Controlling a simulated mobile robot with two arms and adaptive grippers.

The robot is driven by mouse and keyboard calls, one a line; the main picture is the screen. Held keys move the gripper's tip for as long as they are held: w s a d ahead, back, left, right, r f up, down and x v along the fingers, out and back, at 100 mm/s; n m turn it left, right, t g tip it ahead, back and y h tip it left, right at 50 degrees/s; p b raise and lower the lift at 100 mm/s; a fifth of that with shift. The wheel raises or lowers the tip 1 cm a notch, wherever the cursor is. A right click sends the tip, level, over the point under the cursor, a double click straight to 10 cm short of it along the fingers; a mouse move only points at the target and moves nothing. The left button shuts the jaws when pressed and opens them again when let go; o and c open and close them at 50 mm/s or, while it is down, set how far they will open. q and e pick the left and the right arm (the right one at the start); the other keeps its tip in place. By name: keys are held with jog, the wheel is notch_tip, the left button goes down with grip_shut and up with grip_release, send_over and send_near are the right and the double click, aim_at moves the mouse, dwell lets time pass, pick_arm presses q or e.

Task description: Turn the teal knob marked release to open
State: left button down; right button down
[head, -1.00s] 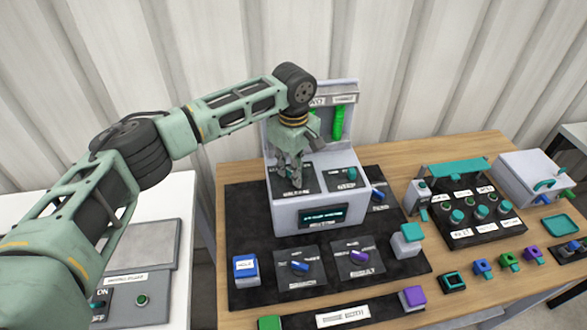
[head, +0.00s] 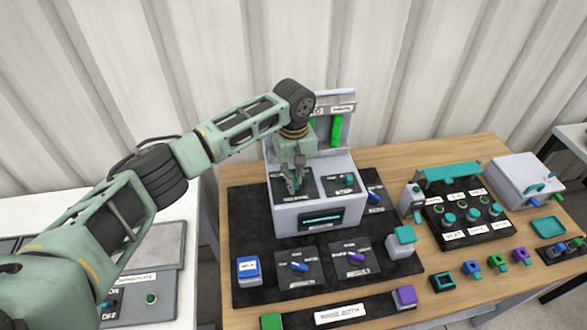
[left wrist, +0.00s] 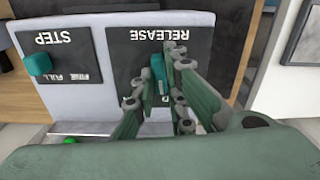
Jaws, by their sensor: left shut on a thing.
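The teal release knob (left wrist: 157,75) shows in the left wrist view on a black panel (left wrist: 205,45) marked RELEASE, on top of the grey box (head: 289,217). My left gripper (head: 294,185) points down over that panel. In the left wrist view my left gripper (left wrist: 160,85) has its fingers on either side of the knob, shut on it. The knob's pointer direction and any open mark are mostly hidden by the fingers. In the head view the fingers cover the knob. My right gripper is not in view.
A teal step knob (left wrist: 38,63) sits beside the release panel. The box's back panel carries a green upright handle (head: 337,130). Blue (head: 299,267) and purple (head: 356,257) knobs lie in front on the black mat, and a teal-topped control panel (head: 450,172) stands to the right.

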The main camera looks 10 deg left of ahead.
pick_arm(q)
jog(key=m+p, duration=0.1)
jog(key=m, duration=0.1)
jog(key=m+p, duration=0.1)
jog(key=shift+r+m, duration=0.2)
jog(key=shift+m, duration=0.2)
jog(key=m+p, duration=0.1)
jog(key=m, duration=0.3)
jog(key=shift+d+f, duration=0.1)
jog(key=shift+m+p, duration=0.3)
jog(key=c, duration=1.8)
grip_release()
notch_tip(320, 180, up, 12)
